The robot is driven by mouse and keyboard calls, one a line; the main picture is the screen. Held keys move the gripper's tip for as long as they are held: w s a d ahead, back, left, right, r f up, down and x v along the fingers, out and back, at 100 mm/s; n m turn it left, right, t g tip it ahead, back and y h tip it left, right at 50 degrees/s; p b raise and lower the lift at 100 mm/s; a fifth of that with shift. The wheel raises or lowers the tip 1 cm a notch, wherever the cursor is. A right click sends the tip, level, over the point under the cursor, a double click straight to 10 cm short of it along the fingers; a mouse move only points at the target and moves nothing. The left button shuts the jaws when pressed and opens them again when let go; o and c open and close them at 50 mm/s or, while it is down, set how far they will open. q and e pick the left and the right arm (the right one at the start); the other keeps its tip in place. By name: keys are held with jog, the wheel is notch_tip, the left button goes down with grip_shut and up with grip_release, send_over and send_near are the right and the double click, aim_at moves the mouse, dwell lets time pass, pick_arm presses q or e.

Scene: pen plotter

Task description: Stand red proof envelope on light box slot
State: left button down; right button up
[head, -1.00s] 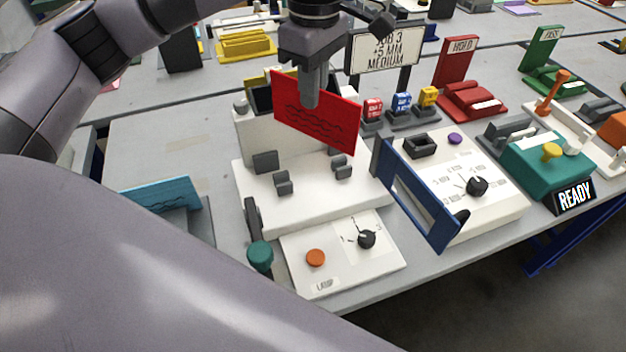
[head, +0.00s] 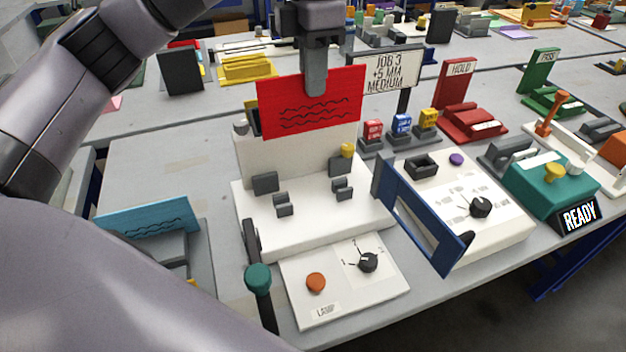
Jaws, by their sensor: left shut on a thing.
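The red proof envelope (head: 312,116), a flat red panel with dark wavy lines, is held upright and facing me in the head view. My left gripper (head: 315,88) points down and is shut on its upper edge. The envelope is in front of the upper white back part of the light box (head: 315,212); I see no contact between them. The light box has pairs of small dark clips (head: 283,203) on its top. The envelope hides part of what is behind it. My right gripper is not in view.
A lamp panel (head: 330,300) with an orange button and black knob is in front of the light box. A blue frame (head: 420,220) stands close on its right. A blue envelope (head: 150,218) is at the left. A job sign (head: 385,70) stands behind.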

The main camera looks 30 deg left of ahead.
pick_arm(q)
notch_tip(320, 180, down, 18)
jog(key=shift+r+b, duration=0.25)
jog(key=shift+b, duration=0.55)
jog(key=shift+f, duration=0.2)
jog(key=c, duration=1.2)
grip_release()
jog(key=shift+r, duration=0.1)
jog(key=shift+c, duration=0.2)
